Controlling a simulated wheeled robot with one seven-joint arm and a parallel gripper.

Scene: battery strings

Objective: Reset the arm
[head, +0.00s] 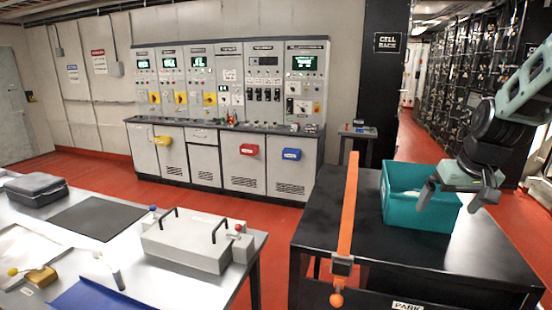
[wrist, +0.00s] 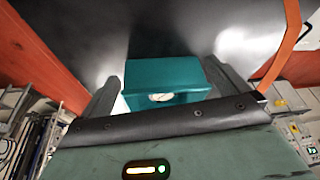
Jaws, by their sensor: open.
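My arm comes in from the right in the head view, and my gripper (head: 450,200) hangs in front of and above the right part of a teal bin (head: 408,212). The jaws are open with nothing between them. In the wrist view my gripper (wrist: 165,85) shows its two dark fingers apart, with the teal bin (wrist: 165,72) beyond them. A pale round thing (wrist: 161,98) shows inside the bin; I cannot tell what it is. The bin stands on a black table (head: 465,265).
A steel bench (head: 190,288) at left holds a grey box with handles (head: 195,242), a dark mat (head: 98,217) and tools. Control cabinets (head: 235,85) line the back wall. Red floor lies between.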

